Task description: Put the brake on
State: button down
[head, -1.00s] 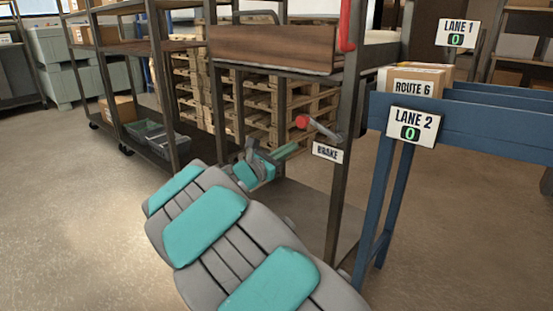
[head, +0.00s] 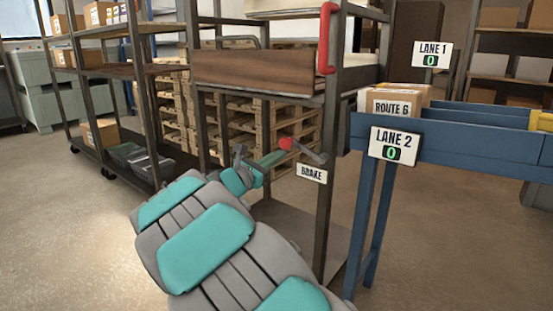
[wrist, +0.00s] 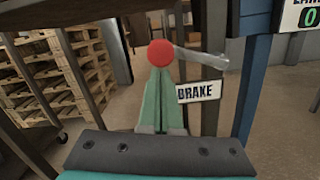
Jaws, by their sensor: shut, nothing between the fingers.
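The brake lever (head: 307,153) is a grey bar with a red round knob (head: 286,143) at its left end. It is mounted on a dark post of the cart above the white BRAKE sign (head: 311,173). The lever slopes up to the left toward the knob. My gripper (head: 280,155) has its green fingers shut and empty, with the tips just below the knob. In the wrist view the shut fingers (wrist: 160,78) point at the red knob (wrist: 161,53), close under it. I cannot tell whether they touch it.
The cart's wooden-sided shelf (head: 265,72) is above my gripper, and its lower deck (head: 310,228) is below. A blue conveyor frame (head: 460,145) with a LANE 2 sign (head: 394,146) stands to the right. Pallets (head: 170,110) are stacked behind. Open floor lies at left.

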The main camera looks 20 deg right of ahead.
aim_at(284, 143)
jog(key=shift+r+m, duration=0.3)
jog(key=shift+m, duration=0.1)
jog(key=shift+s+d+r+m, duration=0.15)
jog(key=shift+r+m, duration=0.45)
jog(key=shift+m, duration=0.15)
jog(key=shift+s+d+r+m, duration=0.1)
jog(key=shift+r+m, duration=0.5)
jog(key=shift+m, duration=0.15)
jog(key=s+d+r+m+g+b, duration=0.1)
jog(key=s+d+r+m+b, duration=0.2)
jog(key=m, duration=0.6)
jog(key=shift+s+d+r+m, duration=0.3)
jog(key=shift+s+r+m, duration=0.1)
jog(key=shift+s+r, duration=0.9)
jog(key=shift+w+r, duration=0.15)
